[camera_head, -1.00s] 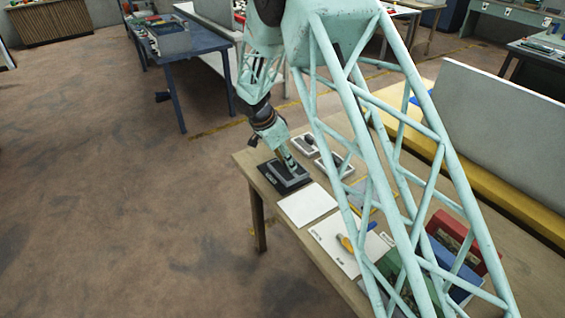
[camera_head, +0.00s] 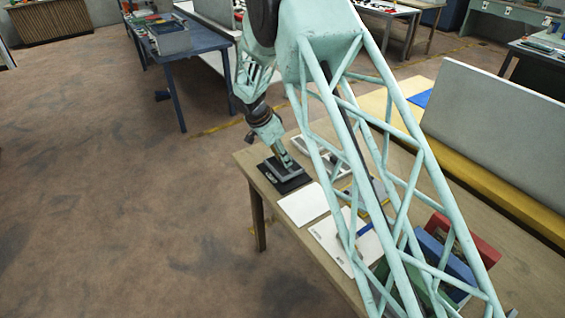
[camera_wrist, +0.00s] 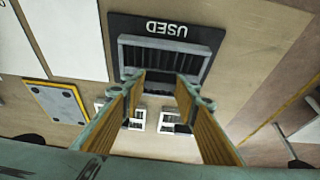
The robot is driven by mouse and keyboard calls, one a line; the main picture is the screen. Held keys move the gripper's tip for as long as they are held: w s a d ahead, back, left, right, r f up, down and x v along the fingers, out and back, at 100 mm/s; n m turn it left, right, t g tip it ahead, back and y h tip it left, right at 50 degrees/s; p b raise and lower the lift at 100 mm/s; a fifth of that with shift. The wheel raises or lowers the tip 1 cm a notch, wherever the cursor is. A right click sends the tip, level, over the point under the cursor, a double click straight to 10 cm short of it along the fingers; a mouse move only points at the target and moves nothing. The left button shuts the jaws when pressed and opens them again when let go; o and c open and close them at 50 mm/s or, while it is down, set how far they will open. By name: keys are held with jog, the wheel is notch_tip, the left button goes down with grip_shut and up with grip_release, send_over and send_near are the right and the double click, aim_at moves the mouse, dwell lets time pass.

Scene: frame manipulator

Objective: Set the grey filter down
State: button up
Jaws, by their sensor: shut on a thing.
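The grey filter (camera_wrist: 206,68), a light grey frame with dark slats, is between my gripper's fingertips (camera_wrist: 163,82) in the wrist view. It lies over a black mat (camera_wrist: 216,37) lettered "USED". My gripper is shut on its frame. In the head view, the filter (camera_head: 283,171) shows at my gripper (camera_head: 276,154), over the black mat (camera_head: 294,186) at the table's near left corner. The filter looks about level. I cannot tell if it touches the mat fully.
Two white-framed pieces (camera_wrist: 135,122) show between my fingers beyond the mat. A blank white sheet (camera_head: 303,204) lies beside the mat. A grey plate with a yellow edge (camera_wrist: 59,101) lies nearby. Red (camera_head: 472,239) and blue boxes stand farther right. The table edge is close to the mat.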

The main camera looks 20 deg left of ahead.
jog(key=shift+f, duration=1.1)
jog(key=shift+f, duration=0.15)
jog(key=o, duration=0.9)
jog(key=v, duration=1.2)
